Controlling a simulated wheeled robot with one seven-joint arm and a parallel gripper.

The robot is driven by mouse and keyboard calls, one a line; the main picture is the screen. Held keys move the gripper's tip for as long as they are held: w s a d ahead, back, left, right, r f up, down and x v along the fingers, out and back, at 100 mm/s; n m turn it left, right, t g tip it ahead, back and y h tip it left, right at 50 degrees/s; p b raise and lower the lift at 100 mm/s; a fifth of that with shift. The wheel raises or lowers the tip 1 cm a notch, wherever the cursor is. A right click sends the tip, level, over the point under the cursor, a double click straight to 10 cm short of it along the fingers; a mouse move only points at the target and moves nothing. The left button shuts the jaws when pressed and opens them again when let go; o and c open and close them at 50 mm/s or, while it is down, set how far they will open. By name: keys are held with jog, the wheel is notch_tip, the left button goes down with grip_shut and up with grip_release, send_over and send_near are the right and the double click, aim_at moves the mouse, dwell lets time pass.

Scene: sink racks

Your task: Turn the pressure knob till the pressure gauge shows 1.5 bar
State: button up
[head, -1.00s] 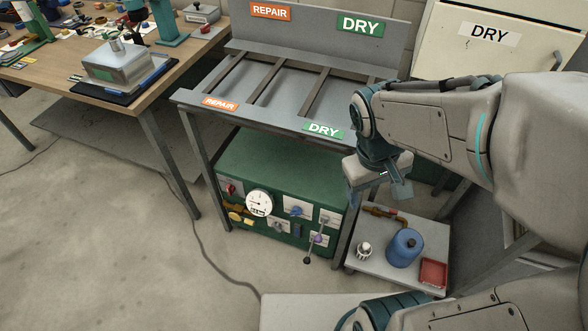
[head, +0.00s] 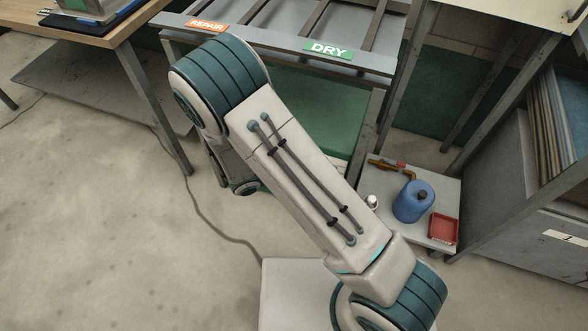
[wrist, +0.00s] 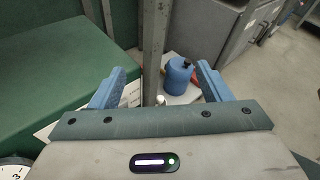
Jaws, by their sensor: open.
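The green machine (head: 325,115) stands under the rack; in the head view my arm covers its front panel, so knob and gauge are hidden there. In the wrist view its green top (wrist: 55,75) fills the left side. A slice of a round white gauge dial (wrist: 14,172) shows at the lower left corner; its needle cannot be read. A white plate edge (wrist: 131,93) shows by the left finger. I cannot make out the pressure knob. My gripper (wrist: 160,70) is open and empty, its blue fingers apart near the machine's front edge and a rack leg.
A metal rack leg (wrist: 154,45) stands straight ahead of the fingers. A low board (head: 375,190) at right holds a blue canister (head: 413,202), a red tray (head: 443,228) and a brass fitting (head: 390,166). The floor at left is clear except for a cable.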

jog(key=a+f+n+t+y+b, duration=0.35)
jog(key=a+f+n+t, duration=0.2)
jog(key=f+n, duration=0.35)
jog(key=a+f+n+t+y+b, duration=0.2)
jog(key=a+f+n+t+y, duration=0.3)
jog(key=f, duration=0.6)
jog(key=w+d+n+h+b, duration=0.1)
jog(key=w+d, duration=0.3)
jog(key=w, duration=0.8)
jog(key=shift+w+n+b, duration=0.15)
jog(key=shift+n+b, duration=0.15)
jog(key=shift+b, duration=0.4)
jog(key=shift+d, duration=0.1)
jog(key=c, duration=1)
